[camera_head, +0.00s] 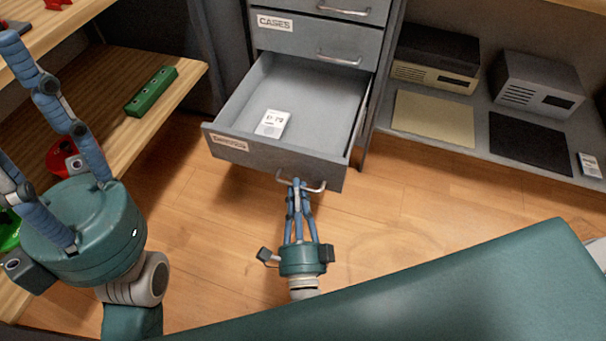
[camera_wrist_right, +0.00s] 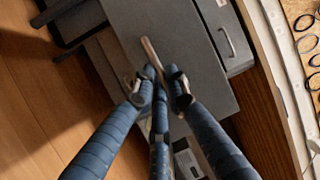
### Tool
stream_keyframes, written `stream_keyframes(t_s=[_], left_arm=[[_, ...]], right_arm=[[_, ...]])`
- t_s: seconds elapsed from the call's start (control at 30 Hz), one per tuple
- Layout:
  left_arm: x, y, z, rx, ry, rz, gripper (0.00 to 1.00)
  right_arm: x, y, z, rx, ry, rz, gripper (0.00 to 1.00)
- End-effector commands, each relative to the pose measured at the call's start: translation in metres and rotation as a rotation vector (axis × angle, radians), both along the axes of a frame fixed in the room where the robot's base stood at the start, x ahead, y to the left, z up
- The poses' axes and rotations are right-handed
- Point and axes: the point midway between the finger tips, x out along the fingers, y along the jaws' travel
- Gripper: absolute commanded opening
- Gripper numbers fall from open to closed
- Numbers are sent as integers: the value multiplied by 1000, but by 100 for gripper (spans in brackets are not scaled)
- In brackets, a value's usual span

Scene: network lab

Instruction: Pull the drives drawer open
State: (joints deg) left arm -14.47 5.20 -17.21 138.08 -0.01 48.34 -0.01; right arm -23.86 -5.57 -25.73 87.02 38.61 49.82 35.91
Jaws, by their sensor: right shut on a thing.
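The drives drawer (camera_head: 280,163) is the lowest drawer in view of the grey cabinet. It stands well open, its inside showing, with a small white labelled item (camera_head: 272,123) lying on its floor. My right gripper (camera_head: 298,185) is shut on the drawer's handle (camera_head: 318,188) at the front. In the right wrist view the blue fingers (camera_wrist_right: 158,82) close around the handle (camera_wrist_right: 152,52). My left gripper (camera_head: 14,100) is at the left edge, its blue fingers spread open and empty, away from the drawer.
The cases drawer (camera_head: 300,37) above is shut. Wooden shelves (camera_head: 185,80) on the left hold a green piece (camera_head: 151,91) and red things. A grey shelf (camera_head: 450,150) on the right holds boxed devices (camera_head: 537,85) and mats. Wooden floor is clear around the drawer front.

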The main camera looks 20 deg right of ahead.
Motion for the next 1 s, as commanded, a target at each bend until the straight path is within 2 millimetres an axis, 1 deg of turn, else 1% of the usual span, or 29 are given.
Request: stream_keyframes(t_s=[0.03,0.2,0.53,0.57,0.6,0.67,0.9,1.0], left_arm=[[0,0,0,0,3,0,40],[0,0,-1,-1,8,0,40],[0,0,-1,-1,7,0,40],[0,0,-1,-1,7,0,40],[0,0,-1,-1,6,0,40],[0,0,-1,-1,6,0,40],[0,0,-1,0,5,-1,40],[1,0,-1,1,3,1,40]], right_arm=[[-4,2,-1,2,3,-1,0],[-9,5,-1,1,1,-2,0],[-9,5,-1,1,1,-2,0],[-9,5,-1,2,0,-3,15],[-9,5,-1,2,0,-3,23],[-9,5,-1,1,1,-2,33],[-8,5,0,0,1,-1,33],[-11,6,-1,1,2,-1,33]])
